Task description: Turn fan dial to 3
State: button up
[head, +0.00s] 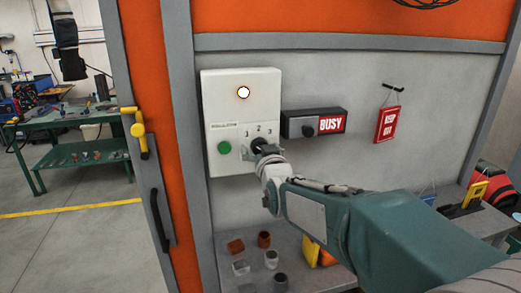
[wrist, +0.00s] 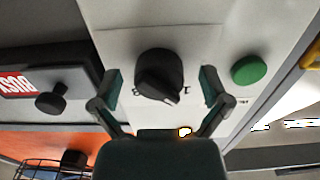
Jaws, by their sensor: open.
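The fan dial (wrist: 159,72) is a round black knob with a raised ridge on the white control box (head: 243,88). In the wrist view, which is upside down, the ridge's pale-tipped end points to the lower right, near a small mark. In the head view the numbers 2 and 3 show above the dial (head: 258,144), which is partly covered by my gripper (head: 262,150). In the wrist view, my gripper (wrist: 160,80) is open, with one finger on each side of the dial and visible gaps between them. I cannot tell its depth exactly.
A green button (head: 224,147) sits beside the dial, and a lit lamp (head: 243,92) above it. A black BUSY sign box (head: 314,124) with its own knob is close on the right. Small parts lie on the bench (head: 305,279) below. A red tag (head: 387,124) hangs farther right.

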jog(key=c, duration=1.2)
jog(key=shift+o, duration=0.2)
jog(key=shift+m, duration=0.4)
jog(key=m, duration=0.3)
jog(key=shift+m, duration=0.4)
jog(key=m, duration=0.4)
jog(key=shift+m, duration=0.3)
jog(key=m, duration=0.8)
jog(key=shift+m, duration=0.3)
jog(key=shift+f, duration=0.1)
